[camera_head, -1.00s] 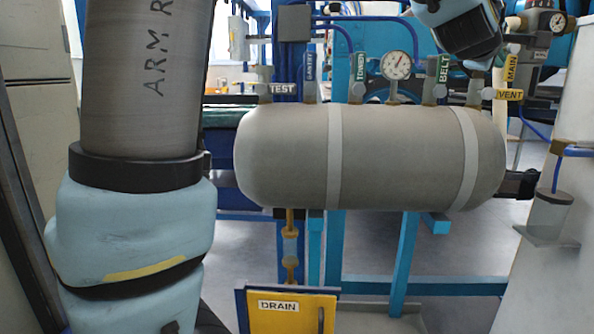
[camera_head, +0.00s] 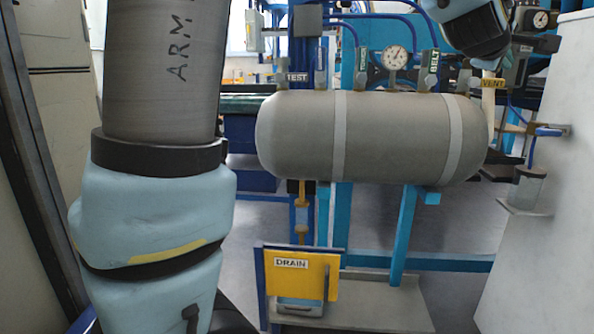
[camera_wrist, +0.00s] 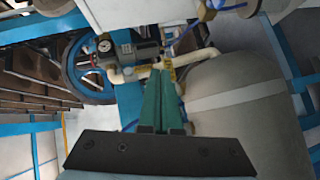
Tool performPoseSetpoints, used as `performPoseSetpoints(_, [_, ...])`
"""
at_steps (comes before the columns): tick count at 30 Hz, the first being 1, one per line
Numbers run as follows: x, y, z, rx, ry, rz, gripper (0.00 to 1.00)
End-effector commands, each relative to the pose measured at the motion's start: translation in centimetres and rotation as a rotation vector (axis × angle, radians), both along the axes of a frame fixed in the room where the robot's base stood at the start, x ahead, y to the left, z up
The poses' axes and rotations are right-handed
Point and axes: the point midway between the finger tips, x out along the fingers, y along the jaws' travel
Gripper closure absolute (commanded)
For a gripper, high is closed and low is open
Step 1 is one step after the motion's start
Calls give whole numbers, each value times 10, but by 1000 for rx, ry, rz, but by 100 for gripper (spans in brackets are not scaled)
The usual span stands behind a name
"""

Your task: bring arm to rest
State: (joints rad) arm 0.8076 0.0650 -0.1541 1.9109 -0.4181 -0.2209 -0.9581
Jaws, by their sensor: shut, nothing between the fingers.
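In the wrist view my gripper (camera_wrist: 160,74) has its two teal fingers together with nothing between them. The fingertips overlap a yellow tag and white pipe in the picture; I cannot tell the distance between them. In the head view a large section of my arm fills the left side, and its pale blue and black wrist end (camera_head: 478,28) hangs at the upper right, above the tank's right end. The fingers cannot be made out there.
The grey tank (camera_head: 300,135) has labelled valves and a gauge (camera_head: 395,58) on top. A yellow DRAIN panel (camera_head: 290,277) stands below it on blue framing. A white wall (camera_head: 550,240) is close on the right. A blue handwheel (camera_wrist: 85,70) shows in the wrist view.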

Motion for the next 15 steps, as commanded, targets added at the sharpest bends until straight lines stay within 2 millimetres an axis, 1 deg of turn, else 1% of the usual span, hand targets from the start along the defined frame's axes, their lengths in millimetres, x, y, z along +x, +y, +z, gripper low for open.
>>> performPoseSetpoints(5, [14, 20, -22, 84, -10, 13, 100])
performPoseSetpoints(8, [23, 36, -40, 150, -17, 20, 100])
performPoseSetpoints(11, [34, 57, -62, 232, -20, 28, 100])
performPoseSetpoints(14, [45, 85, -88, 329, -19, 33, 100])
performPoseSetpoints(15, [49, 96, -99, 371, -18, 32, 100])
